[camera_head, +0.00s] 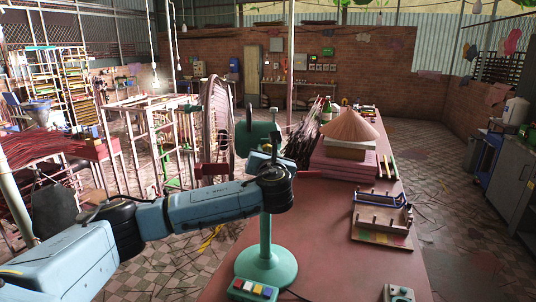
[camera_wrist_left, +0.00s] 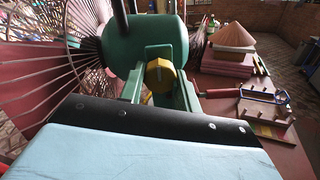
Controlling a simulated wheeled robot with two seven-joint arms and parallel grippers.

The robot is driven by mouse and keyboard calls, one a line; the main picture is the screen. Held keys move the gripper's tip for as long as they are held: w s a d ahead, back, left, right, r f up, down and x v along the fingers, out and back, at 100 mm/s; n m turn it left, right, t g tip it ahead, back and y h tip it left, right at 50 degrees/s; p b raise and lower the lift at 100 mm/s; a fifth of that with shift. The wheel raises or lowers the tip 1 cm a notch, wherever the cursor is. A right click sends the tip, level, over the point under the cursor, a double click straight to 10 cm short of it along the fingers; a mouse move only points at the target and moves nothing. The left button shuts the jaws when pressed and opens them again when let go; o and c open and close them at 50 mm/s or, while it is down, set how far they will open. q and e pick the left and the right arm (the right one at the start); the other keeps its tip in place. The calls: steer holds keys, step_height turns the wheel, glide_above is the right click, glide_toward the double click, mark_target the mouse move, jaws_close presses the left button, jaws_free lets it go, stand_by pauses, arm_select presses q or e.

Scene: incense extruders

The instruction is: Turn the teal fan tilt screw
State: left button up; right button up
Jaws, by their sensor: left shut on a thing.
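The teal fan stands on the workbench, with its round base (camera_head: 266,264) and post below and its motor housing (camera_head: 262,132) above. The wire fan cage (camera_head: 217,125) is to the left of the housing. In the left wrist view the teal housing (camera_wrist_left: 147,42) fills the upper middle, with a yellow tilt screw knob (camera_wrist_left: 160,76) just below it. My left gripper (camera_head: 264,153) is at the fan neck, shut on this knob; its fingers (camera_wrist_left: 160,88) flank it in the wrist view. The wrist and arm hide part of the neck in the head view. My right gripper is out of view.
Colored buttons (camera_head: 253,289) sit at the fan base. To the right are a wooden rack (camera_head: 382,236) with blue-handled frame, pink stacked blocks (camera_head: 342,166) and a cone hat (camera_head: 350,124). Dark incense bundles (camera_head: 301,143) stand behind the fan. The bench surface (camera_head: 322,225) between base and rack is clear.

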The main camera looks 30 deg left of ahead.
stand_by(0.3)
arm_select(q)
steer(key=shift+n+b, duration=1.55)
steer(key=shift+n, duration=8.05)
steer(key=o, duration=1)
steer(key=b+v, duration=0.2)
steer(key=v, duration=1.1)
steer(key=shift+s+d, duration=0.1)
steer(key=shift+s, duration=0.1)
